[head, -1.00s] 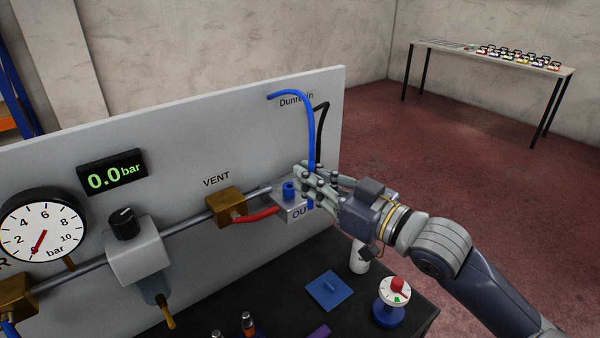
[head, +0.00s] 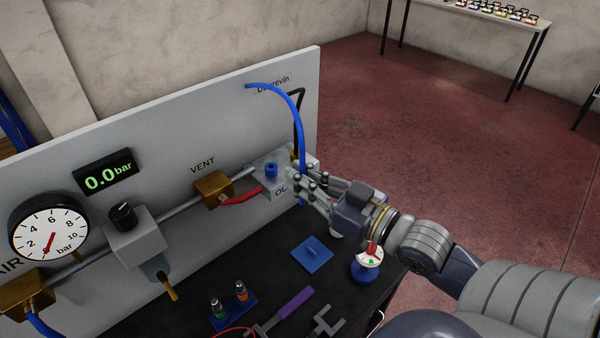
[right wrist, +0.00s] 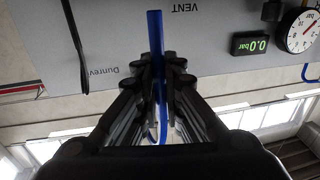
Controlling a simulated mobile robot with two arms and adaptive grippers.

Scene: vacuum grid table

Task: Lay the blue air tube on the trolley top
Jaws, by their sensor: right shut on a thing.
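The blue air tube (head: 292,103) stands up in front of the grey panel in the head view. Its upper part curves over to the left. My right gripper (head: 297,183) is shut on the tube near its lower end, in front of the grey outlet block. The right wrist view also shows the tube (right wrist: 155,35) running between the fingers (right wrist: 158,80). The dark trolley top (head: 220,265) lies below and to the left of the gripper. The gripper is above its right part. My left gripper is not in view.
The panel (head: 150,190) carries a gauge (head: 48,233), valves and a pipe. The middle of the top is bare.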

